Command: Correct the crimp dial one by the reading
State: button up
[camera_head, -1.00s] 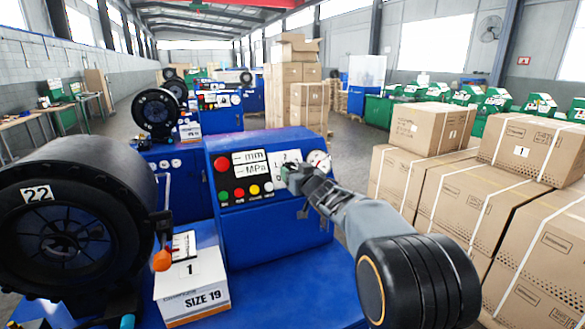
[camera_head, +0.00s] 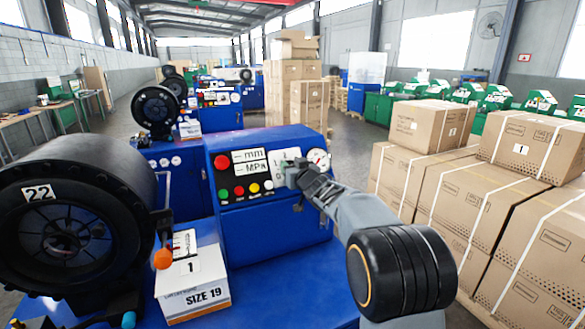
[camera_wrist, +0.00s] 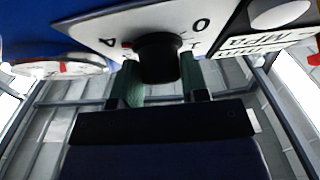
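The crimp dial is a black round knob (camera_wrist: 158,58) on a white plate with marks around it, close up in the wrist view. My gripper (camera_wrist: 160,75) has one green finger on each side of the knob, both appearing to touch it. In the head view my gripper (camera_head: 291,175) is at the right part of the blue machine's panel and hides the knob. The panel's white readout labels (camera_head: 249,163) show "mm" and "MPa" with dashes beside them. A round gauge (camera_head: 318,160) is right of the dial plate.
A black drum marked 22 (camera_head: 75,215) stands at left. A white box labelled SIZE 19 (camera_head: 193,290) with a "1" sits on the blue bench beside an orange-knobbed lever (camera_head: 163,258). Strapped cartons (camera_head: 460,215) fill the right. More crimpers stand behind.

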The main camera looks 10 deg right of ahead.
jog(key=shift+c, duration=1.2)
jog(key=shift+r+p, duration=0.1)
jog(key=shift+p, duration=0.2)
jog(key=shift+r+n+y+p, duration=0.15)
jog(key=shift+n+y+p, duration=0.45)
jog(key=shift+n+p, duration=0.3)
jog(key=n+g+y+p, duration=0.1)
jog(key=n+p, duration=0.2)
jog(key=shift+y, duration=0.4)
jog(key=shift+d+n+g+y+p, duration=0.1)
jog(key=shift+n+g+y+p, duration=0.45)
jog(key=shift+n+p, duration=0.65)
jog(key=shift+f+n+g+y, duration=0.25)
jog(key=shift+n, duration=0.25)
